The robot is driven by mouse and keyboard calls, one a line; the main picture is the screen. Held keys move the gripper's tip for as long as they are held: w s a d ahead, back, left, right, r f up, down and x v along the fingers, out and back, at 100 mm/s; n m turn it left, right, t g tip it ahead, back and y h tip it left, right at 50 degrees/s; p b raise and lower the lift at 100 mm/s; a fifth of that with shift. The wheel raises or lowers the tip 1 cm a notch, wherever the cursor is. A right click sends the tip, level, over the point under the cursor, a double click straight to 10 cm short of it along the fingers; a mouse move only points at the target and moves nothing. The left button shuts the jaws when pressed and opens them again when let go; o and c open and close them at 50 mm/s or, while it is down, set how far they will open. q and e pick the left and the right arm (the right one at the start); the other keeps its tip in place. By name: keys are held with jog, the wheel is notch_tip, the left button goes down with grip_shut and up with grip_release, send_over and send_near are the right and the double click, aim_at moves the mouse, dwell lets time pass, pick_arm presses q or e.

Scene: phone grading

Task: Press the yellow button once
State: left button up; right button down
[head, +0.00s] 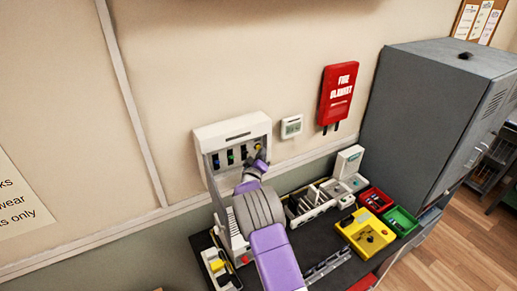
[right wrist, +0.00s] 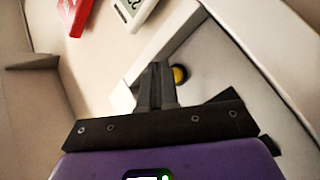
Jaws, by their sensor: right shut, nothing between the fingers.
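The yellow button (right wrist: 180,74) shows in the right wrist view as a round knob on a pale panel, just to the right of my fingertips. It also shows small in the head view (head: 257,147), at the right end of a row of coloured buttons on a white machine (head: 232,129). My right gripper (right wrist: 158,70) is shut and empty, its tips close to the button. In the head view my right gripper (head: 259,158) is in front of the machine, just below the button. I cannot tell whether it touches. My left gripper is not in view.
Blue and green buttons (head: 230,157) sit left of the yellow one. A small white wall display (head: 291,126) and a red fire blanket case (head: 338,94) hang to the right. A yellow box (head: 364,232), red tray (head: 376,200) and green tray (head: 400,221) stand on the dark table.

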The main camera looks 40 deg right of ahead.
jog(key=shift+w, duration=0.25)
jog(key=shift+w+d, duration=0.1)
jog(key=shift+w, duration=0.35)
dwell(0.6)
jog(key=shift+s, duration=0.9)
jog(key=shift+s, duration=0.1)
jog(key=shift+s+a+b, duration=0.2)
jog(key=shift+s, duration=1)
jog(key=shift+s+a+b, duration=0.15)
jog(key=shift+s+a, duration=0.05)
jog(key=shift+s, duration=1)
jog(key=shift+f, duration=0.1)
